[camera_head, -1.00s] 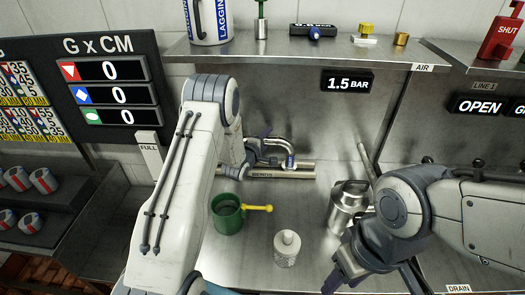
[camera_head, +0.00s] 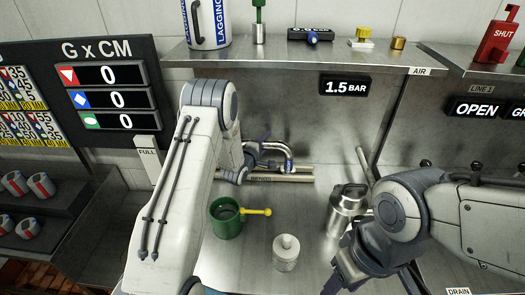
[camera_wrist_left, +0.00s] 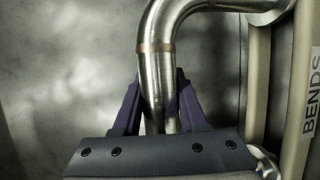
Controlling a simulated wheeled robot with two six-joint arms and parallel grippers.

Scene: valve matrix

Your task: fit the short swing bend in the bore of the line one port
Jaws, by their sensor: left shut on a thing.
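A curved steel bend (camera_head: 282,147) shows at the rack marked BENDS (camera_head: 300,179), at the back of the bench. My left gripper (camera_head: 264,149) is at the bend, partly hidden behind my own arm. In the left wrist view my left gripper (camera_wrist_left: 158,100) is shut on the straight leg of the steel bend (camera_wrist_left: 156,62), just below a copper-coloured band. Whether this is the short one cannot be told. My right gripper (camera_head: 343,278) is low at the right of the bench, and its fingers are unclear. The line one port cannot be made out.
A shelf (camera_head: 290,57) runs above.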

